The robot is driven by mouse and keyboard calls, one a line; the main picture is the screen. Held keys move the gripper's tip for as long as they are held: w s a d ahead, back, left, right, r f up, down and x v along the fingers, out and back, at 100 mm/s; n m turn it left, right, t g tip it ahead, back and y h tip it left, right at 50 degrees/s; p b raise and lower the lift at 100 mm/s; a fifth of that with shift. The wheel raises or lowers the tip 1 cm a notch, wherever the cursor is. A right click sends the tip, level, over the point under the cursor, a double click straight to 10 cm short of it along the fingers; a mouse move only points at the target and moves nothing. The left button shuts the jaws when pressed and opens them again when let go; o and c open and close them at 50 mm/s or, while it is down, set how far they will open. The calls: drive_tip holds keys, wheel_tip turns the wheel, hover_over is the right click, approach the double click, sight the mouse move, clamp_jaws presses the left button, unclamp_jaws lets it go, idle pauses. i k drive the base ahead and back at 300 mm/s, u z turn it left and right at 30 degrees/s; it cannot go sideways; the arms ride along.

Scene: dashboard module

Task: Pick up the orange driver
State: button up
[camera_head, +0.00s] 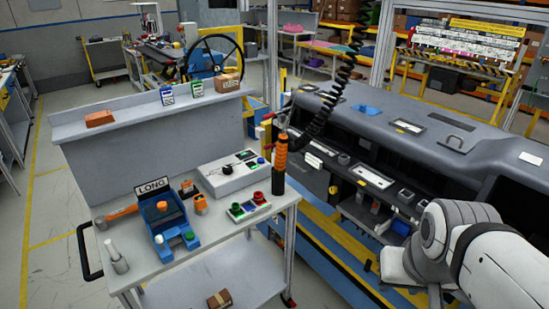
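The orange driver (281,155) hangs upright from a black coiled cord (335,80), in front of the right rear corner of the grey cart. Its body is orange, with a black lower part and a metal piece on top. My white arm comes in at the lower right, well to the right of the driver and apart from it. I cannot make out my gripper's fingers in this view.
The cart (190,262) holds a blue holder with a LONG sign (170,215), an orange-handled tool (116,216), a white control box (233,175) and a button box (250,206). A large dark dashboard module (440,130) fills the right. A metal post stands near the driver.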

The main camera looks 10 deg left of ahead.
sight(281, 149)
drive_tip(key=z, duration=0.15)
drive_tip(key=i, duration=0.9)
drive_tip(key=u, duration=0.05)
